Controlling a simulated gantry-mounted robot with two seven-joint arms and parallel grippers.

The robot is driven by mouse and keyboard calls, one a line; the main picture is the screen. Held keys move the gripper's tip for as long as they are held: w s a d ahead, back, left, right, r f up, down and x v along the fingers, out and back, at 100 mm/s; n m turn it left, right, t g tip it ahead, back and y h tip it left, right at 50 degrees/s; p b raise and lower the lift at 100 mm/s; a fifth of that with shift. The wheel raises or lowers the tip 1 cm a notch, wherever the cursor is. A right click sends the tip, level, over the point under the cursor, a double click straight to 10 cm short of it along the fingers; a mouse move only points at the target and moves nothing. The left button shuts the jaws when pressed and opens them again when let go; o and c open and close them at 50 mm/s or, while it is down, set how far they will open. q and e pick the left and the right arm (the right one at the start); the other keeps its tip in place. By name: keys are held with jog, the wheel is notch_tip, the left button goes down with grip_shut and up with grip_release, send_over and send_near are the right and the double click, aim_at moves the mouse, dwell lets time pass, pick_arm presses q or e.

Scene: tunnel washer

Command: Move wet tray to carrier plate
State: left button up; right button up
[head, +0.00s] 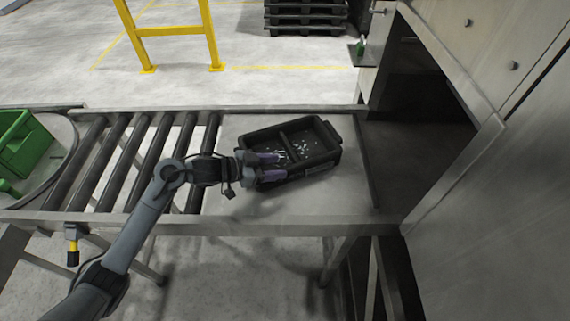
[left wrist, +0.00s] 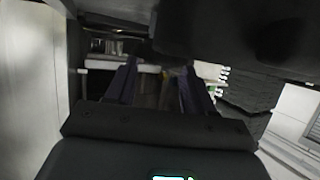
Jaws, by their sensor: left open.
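The black tray (head: 322,164) has two compartments with pale wet-looking specks inside. It lies slightly turned on a flat metal plate (head: 235,205) at the right end of the conveyor. My left gripper (head: 276,166) is open at the tray's left front side, its purplish fingers overlapping the wall; I cannot tell whether they touch it. In the left wrist view, the two open fingers (left wrist: 158,88) point away from the camera, with a dark mass across the top. A rounded grey plate (head: 50,187) at the far left bears a green tray (head: 27,150). My right gripper is not in view.
Bare rollers (head: 128,165) lie between the rounded plate and the flat plate. A raised rail (head: 190,224) runs along the near edge. The metal machine (head: 500,190) with a dark opening (head: 415,140) stands at right. A yellow barrier (head: 175,31) stands behind.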

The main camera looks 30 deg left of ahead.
pick_arm(q)
jog(key=v, duration=0.6)
jog(key=shift+s+a+r, duration=0.2)
jog(key=shift+s+r, duration=0.05)
